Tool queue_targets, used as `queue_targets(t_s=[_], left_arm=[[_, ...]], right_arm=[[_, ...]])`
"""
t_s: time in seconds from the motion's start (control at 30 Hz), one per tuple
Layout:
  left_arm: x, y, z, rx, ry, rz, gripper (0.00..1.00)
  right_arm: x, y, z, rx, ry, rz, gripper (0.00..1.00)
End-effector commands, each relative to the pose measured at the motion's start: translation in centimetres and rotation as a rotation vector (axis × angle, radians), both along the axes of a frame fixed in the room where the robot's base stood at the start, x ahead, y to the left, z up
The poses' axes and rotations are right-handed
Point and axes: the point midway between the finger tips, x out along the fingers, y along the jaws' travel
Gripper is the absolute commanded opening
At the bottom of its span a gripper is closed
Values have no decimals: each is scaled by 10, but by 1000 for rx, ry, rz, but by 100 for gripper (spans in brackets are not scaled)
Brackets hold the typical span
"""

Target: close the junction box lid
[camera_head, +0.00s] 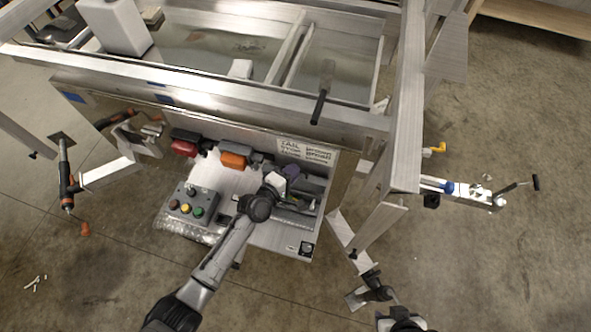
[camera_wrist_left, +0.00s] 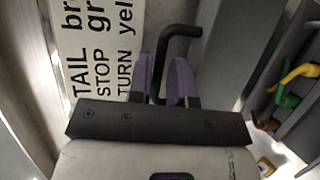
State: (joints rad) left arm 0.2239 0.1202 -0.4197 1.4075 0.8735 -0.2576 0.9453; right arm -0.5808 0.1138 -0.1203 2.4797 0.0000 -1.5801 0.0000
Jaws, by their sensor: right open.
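The grey junction box (camera_head: 296,214) is on the silver panel below the printed label. In the left wrist view its lid (camera_wrist_left: 226,50) stands open as a grey panel, with coloured wires (camera_wrist_left: 292,84) exposed to its right. A black bent handle (camera_wrist_left: 182,31) sticks out from the lid. My left gripper (camera_head: 279,181) is at the box; its purple fingers (camera_wrist_left: 168,75) are on either side of the handle and appear shut on it. My right gripper (camera_head: 371,295) is open and empty at the lower right, apart from the box. My left gripper hides part of the box in the head view.
A button box (camera_head: 192,206) on bubble wrap sits left of my left arm. Red (camera_head: 185,148) and orange (camera_head: 233,159) lamps and the wiring label (camera_head: 306,152) are behind it. The trailer frame (camera_head: 404,140) rises between the box and the right-hand floor. A tool (camera_head: 322,92) lies on the upper rail.

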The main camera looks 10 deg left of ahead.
Motion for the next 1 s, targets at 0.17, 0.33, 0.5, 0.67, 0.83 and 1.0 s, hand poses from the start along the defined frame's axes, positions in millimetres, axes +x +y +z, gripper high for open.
queue_targets(t_s=[0.17,0.33,0.5,0.67,0.83,1.0], left_arm=[[11,-7,-3,0,-1,0,19],[14,-9,-3,1,-1,0,19],[14,-9,-3,1,-1,0,19],[14,-9,-3,1,-1,0,10],[14,-9,-3,1,-1,0,0],[14,-9,-3,1,-1,0,0]], right_arm=[[0,0,-3,0,0,0,43],[0,-1,-4,-3,0,2,43],[0,-3,-4,-9,0,5,43],[0,-3,-4,-11,-1,7,43],[0,-3,-4,-11,-1,7,43],[0,-3,-4,-8,0,6,43]])
